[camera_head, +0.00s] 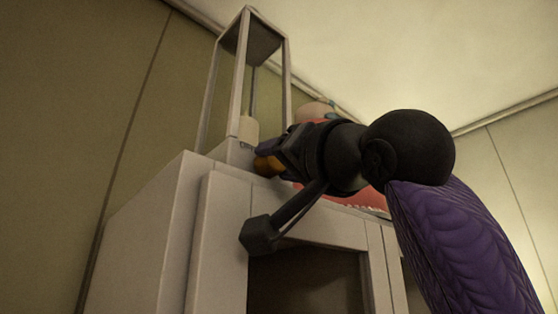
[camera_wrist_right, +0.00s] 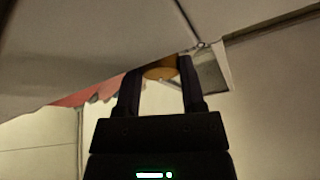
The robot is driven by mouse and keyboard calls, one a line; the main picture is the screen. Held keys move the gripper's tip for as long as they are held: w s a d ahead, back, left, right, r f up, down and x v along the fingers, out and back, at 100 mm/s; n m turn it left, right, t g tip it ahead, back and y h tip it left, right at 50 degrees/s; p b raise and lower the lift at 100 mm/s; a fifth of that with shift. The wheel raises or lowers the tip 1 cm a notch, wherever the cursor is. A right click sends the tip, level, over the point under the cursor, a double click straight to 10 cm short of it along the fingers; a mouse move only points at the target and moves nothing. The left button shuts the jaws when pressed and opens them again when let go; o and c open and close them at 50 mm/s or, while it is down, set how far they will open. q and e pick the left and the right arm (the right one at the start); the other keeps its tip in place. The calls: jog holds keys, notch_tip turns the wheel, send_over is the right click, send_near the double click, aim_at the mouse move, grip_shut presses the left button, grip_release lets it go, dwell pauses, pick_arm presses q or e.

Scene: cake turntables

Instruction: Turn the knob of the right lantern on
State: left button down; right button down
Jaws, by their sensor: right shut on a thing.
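One lantern (camera_head: 237,80) is in view, with a tall pale frame, a dark underside to its top and a cream candle-like cylinder (camera_head: 249,129) inside. It stands on top of a pale cabinet. An orange-brown knob (camera_head: 268,164) is at the front of its base. My right gripper (camera_head: 269,156) comes in from the right and is shut on this knob. In the right wrist view the knob (camera_wrist_right: 160,72) sits between the two dark fingers. The gripper hides part of the lantern base. My left gripper is not in view.
The pale cabinet (camera_head: 170,217) has a dark opening (camera_head: 310,280) below my right arm. A red cloth with a scalloped white edge (camera_head: 352,203) hangs at the top right. A pinkish rounded object (camera_head: 314,110) shows partly behind the gripper. Walls stand behind.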

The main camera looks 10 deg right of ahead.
jog(key=shift+c, duration=1)
grip_release()
jog(key=shift+s+d, duration=0.1)
jog(key=b+v, duration=0.6)
jog(key=v, duration=0.4)
